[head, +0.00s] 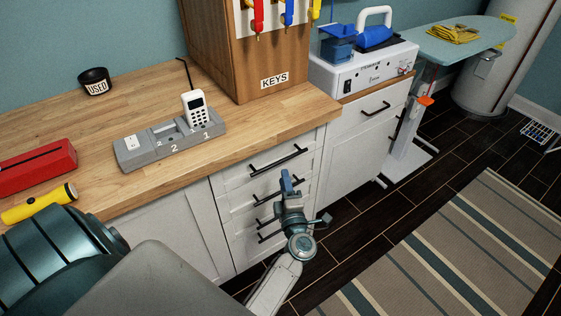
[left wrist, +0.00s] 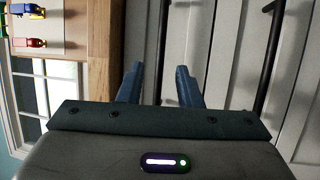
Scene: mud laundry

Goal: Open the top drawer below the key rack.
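The top drawer (head: 240,173) is a shut white front with a black bar handle (head: 278,160), just under the wooden counter. The wooden key rack (head: 262,60), labelled KEYS, stands on the counter above it. My left gripper (head: 288,182) is in front of the drawer stack, its fingertips a little below the top handle in the head view. In the left wrist view the two blue fingers (left wrist: 160,84) are apart. The top drawer's handle (left wrist: 163,45) runs between them in the picture; I cannot tell whether they touch it. My right gripper is not seen.
Lower drawers with more handles (head: 265,190) lie beneath. The counter (head: 140,105) holds a grey dock (head: 160,148), a red box (head: 38,163), a yellow flashlight (head: 40,203) and a black cup (head: 95,82). A white cabinet (head: 345,155) stands right. The floor in front is open.

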